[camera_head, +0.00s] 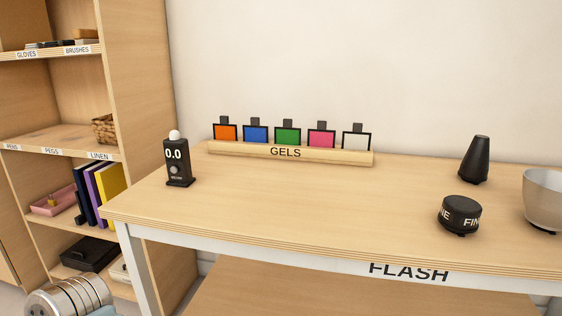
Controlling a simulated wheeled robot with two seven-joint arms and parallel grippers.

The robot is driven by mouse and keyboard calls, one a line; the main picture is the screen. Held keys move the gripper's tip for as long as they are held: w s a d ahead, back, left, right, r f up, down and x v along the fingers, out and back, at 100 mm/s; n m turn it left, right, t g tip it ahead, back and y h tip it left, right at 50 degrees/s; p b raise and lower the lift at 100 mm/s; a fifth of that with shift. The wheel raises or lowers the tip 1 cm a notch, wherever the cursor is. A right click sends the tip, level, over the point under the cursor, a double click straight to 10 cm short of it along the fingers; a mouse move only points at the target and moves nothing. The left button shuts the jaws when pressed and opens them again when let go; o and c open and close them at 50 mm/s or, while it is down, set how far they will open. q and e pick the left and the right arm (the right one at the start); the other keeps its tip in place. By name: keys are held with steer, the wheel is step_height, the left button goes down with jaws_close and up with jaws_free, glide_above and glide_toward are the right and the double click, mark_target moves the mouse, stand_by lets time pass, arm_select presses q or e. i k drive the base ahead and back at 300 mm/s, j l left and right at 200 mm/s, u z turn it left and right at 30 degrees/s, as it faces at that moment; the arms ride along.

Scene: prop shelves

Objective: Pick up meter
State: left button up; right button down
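The meter (178,163) is a small black upright device with a white dome on top and a display reading 0.0. It stands on the left part of the wooden table (300,210), near the left edge. Nothing touches it. A metallic cylindrical part of my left arm shows at the bottom left corner, below and left of the table. Neither gripper's fingers are in view.
A wooden GELS rack (290,153) holds several coloured framed gels behind and right of the meter. A black cone (475,160), a black round FINE-marked puck (459,215) and a beige bowl (545,199) stand at right. Shelves (140,100) rise at left. The table's middle is clear.

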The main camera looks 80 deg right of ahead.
mark_target(177, 149)
steer(key=z, duration=2.05)
steer(key=i+j+z, duration=0.15)
steer(key=j, duration=0.2)
steer(key=i+j+z, duration=0.1)
steer(key=j, duration=0.2)
steer(key=i, duration=0.05)
